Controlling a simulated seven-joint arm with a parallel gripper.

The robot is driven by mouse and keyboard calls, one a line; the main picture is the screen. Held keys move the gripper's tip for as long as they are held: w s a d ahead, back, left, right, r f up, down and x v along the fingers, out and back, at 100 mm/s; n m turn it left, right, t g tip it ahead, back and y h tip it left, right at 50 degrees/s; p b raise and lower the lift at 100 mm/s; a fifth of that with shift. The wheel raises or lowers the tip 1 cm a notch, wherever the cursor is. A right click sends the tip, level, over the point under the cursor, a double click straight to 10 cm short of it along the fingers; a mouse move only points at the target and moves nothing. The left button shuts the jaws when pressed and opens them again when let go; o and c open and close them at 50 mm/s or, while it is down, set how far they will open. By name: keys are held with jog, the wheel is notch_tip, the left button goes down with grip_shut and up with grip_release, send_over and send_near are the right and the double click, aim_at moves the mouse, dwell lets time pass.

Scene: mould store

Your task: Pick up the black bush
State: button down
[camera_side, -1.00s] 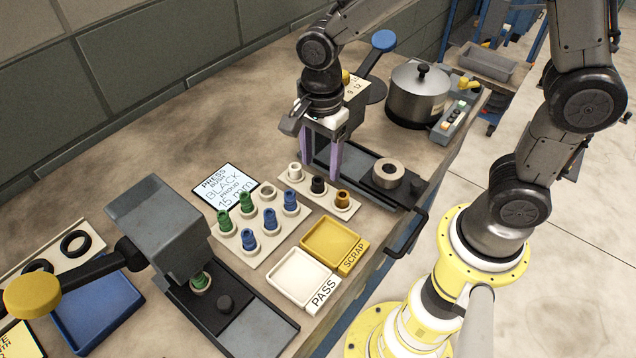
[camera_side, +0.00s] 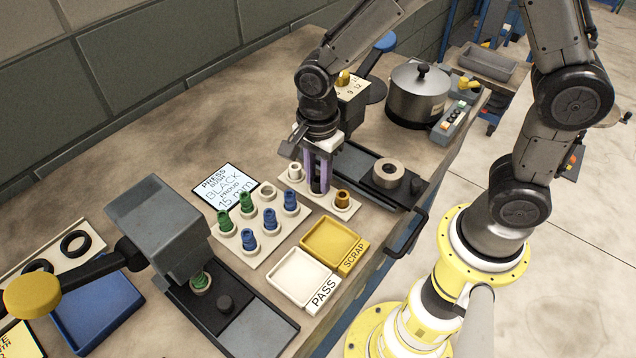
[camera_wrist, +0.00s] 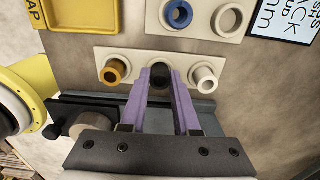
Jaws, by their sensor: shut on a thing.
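The black bush (camera_wrist: 160,77) stands in the middle place of a cream holder (camera_wrist: 133,56), between a brass bush (camera_wrist: 114,71) and a white bush (camera_wrist: 205,78). My gripper (camera_wrist: 160,74) is shut on the black bush, with one purple finger on each side of it. In the side view my gripper (camera_side: 318,188) is low over the same holder (camera_side: 348,211), and the black bush (camera_side: 316,186) is mostly hidden between the fingers. No gap between bush and holder can be made out.
The brass bush (camera_side: 342,198) and white bush (camera_side: 295,171) stand close on either side of my fingers. A cream rack (camera_side: 262,252) of green and blue bushes, a yellow SCRAP tray (camera_side: 362,246) and a white PASS tray (camera_side: 277,287) lie nearby.

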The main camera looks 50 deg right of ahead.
jog(key=shift+r, duration=0.15)
jog(key=shift+r, duration=0.6)
jog(key=s+d+r, duration=0.4)
jog(key=s+r, duration=0.9)
jog(key=r, duration=0.1)
jog(key=shift+s+d+r, duration=0.15)
jog(key=shift+r, duration=0.15)
